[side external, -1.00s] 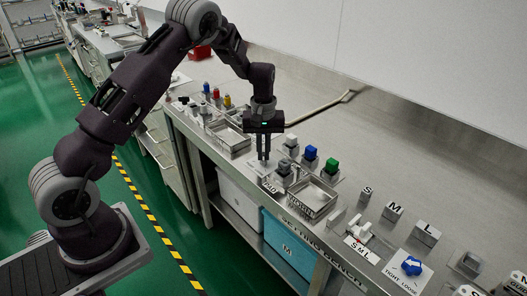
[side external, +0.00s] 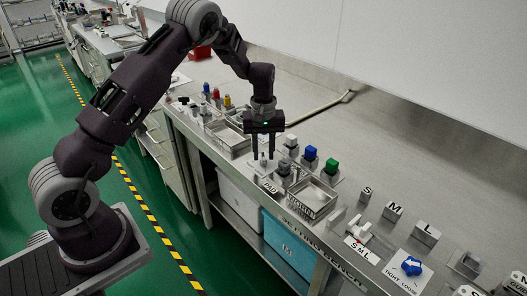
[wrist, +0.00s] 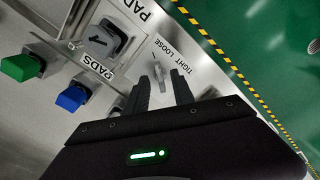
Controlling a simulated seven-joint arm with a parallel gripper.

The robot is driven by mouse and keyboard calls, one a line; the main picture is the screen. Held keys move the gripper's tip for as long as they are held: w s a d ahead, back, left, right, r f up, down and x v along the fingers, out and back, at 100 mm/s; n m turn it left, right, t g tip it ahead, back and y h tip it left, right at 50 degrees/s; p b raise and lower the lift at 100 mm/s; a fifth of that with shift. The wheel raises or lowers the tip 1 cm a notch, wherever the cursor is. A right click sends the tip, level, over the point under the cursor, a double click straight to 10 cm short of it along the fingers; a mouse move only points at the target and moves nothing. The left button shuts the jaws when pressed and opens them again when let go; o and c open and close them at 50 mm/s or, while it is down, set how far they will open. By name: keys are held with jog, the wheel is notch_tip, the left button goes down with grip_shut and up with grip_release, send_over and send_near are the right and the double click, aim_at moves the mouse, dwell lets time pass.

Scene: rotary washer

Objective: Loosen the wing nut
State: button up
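A small grey wing nut (wrist: 157,70) stands beside a "TIGHT LOOSE" label in the wrist view. It lies just beyond the gap between my fingertips. My gripper (wrist: 161,84) is open and empty, with one finger toward each side of the nut in the picture. In the side external view, my gripper (side external: 263,157) points straight down over the bench, with a small grey piece, seemingly the nut (side external: 263,161), between and below its tips. I cannot tell the exact height gap. A blue knob (side external: 411,266) at the right has its own "TIGHT LOOSE" label.
White, blue (side external: 310,153) and green (side external: 332,165) blocks stand on posts right of my gripper. A metal tray (side external: 313,198) sits in front of them. Red, blue and yellow pieces (side external: 216,93) stand to the left.

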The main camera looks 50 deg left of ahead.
aim_at(263, 156)
notch_tip(263, 156, up, 7)
jog(key=shift+r, duration=0.1)
dwell(0.3)
jog(key=s+d+r+m+t, duration=0.1)
jog(key=s+d+r, duration=0.2)
jog(key=s+r, duration=0.15)
jog(key=s+d+r+m+t, duration=0.1)
jog(key=s+d+r+m, duration=0.15)
jog(key=r, duration=0.35)
jog(key=s+d+r+m, duration=0.1)
jog(key=s+d+r, duration=0.1)
jog(key=s+r, duration=0.3)
jog(key=s+d+r+m+t, duration=0.1)
jog(key=s+d+m, duration=0.1)
jog(key=s, duration=0.8)
jog(key=s+d+r+m+t, duration=0.1)
jog(key=s+m, duration=0.3)
jog(key=s, duration=0.6)
jog(key=shift+d+t, duration=0.8)
jog(key=shift+d, duration=0.1)
